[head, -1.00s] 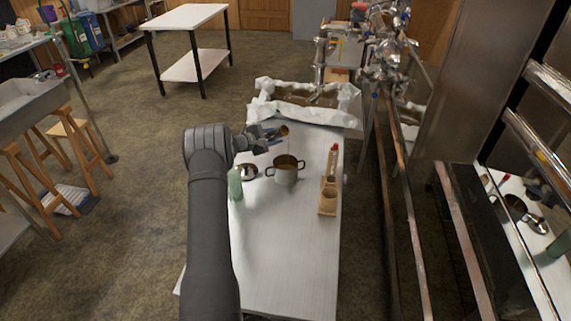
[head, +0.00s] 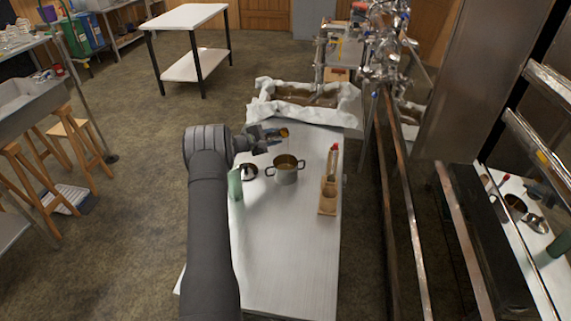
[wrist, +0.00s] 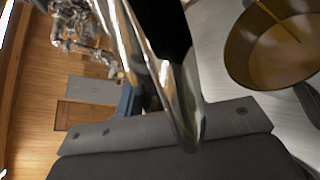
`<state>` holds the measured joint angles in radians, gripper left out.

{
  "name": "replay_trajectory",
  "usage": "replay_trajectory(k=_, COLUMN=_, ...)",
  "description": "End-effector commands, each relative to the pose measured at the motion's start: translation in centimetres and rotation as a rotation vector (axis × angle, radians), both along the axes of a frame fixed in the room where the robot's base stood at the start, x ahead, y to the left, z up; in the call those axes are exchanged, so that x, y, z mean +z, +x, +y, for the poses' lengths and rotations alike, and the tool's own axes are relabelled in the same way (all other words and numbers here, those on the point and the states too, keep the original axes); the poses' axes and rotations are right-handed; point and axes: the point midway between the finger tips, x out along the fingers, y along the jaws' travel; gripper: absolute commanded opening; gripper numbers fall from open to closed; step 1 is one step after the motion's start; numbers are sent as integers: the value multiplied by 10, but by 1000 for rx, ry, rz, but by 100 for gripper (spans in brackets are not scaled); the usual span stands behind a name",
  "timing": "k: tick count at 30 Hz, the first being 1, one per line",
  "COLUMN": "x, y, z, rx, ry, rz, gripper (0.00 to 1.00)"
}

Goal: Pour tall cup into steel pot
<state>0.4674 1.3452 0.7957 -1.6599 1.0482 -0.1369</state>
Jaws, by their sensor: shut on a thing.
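The steel pot (head: 286,177) stands upright on the white table, with two side handles and amber liquid inside. It also shows at the upper right of the wrist view (wrist: 237,58), where a thin amber line reaches into it. In the wrist view shiny metal surfaces fill the middle; I cannot tell cup from fingers there. The cup's inside is hidden.
A green bottle (head: 235,186) and a small round metal item (head: 248,171) stand left of the pot. A wooden holder (head: 327,209) with a red-topped item is at the right. The table's front (head: 290,265) is clear.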

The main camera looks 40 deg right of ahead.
Motion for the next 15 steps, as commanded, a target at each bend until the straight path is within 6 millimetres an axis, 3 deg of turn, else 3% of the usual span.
replay_trajectory(k=15, x=-1, y=2, z=0, rx=0, ry=6, rz=-37, gripper=0)
